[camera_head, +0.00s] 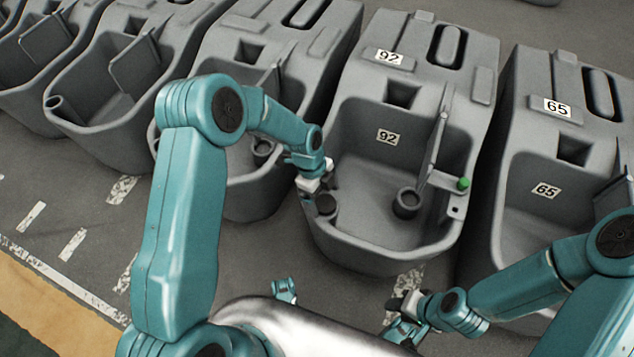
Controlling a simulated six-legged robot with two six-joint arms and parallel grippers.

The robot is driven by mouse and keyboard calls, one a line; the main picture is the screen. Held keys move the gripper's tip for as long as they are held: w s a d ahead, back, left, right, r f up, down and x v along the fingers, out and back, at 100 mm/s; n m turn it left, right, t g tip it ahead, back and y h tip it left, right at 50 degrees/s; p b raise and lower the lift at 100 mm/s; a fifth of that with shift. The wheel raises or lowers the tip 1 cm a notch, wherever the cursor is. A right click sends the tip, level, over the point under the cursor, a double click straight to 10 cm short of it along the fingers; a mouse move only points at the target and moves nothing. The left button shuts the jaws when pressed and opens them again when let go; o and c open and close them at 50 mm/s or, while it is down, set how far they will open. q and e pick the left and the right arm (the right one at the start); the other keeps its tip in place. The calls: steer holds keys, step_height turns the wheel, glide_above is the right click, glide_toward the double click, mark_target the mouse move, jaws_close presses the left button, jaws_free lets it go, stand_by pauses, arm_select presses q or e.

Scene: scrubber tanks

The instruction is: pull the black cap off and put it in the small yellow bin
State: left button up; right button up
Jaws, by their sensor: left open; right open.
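The grey tank (365,240) marked 92 stands in the middle. A dark round cap (326,205) sits at its front left corner. My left gripper (316,183) is open, with its pale fingertips just above and beside the cap; I cannot tell whether they touch it. My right gripper (402,322) is open and low in front of the tank, apart from it, partly hidden by its own wrist. I see no small yellow bin.
A dark ring-shaped fitting (406,203) stands inside the tank, and a green knob (463,184) sits by its upright divider. Another tank (560,220) marked 65 is close on the right. More grey tanks (95,110) line the left. Floor shows at lower left.

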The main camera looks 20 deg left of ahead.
mark_target(324, 202)
arm_select(q)
steer(key=shift+x, duration=1.1)
steer(key=shift+w, duration=0.1)
steer(key=c, duration=1.2)
steer(key=shift+c, duration=0.2)
steer(key=shift+r+p, duration=0.55)
steer(key=shift+r, duration=0.55)
steer(key=shift+r+p, duration=1.9)
steer(key=shift+r, duration=1.05)
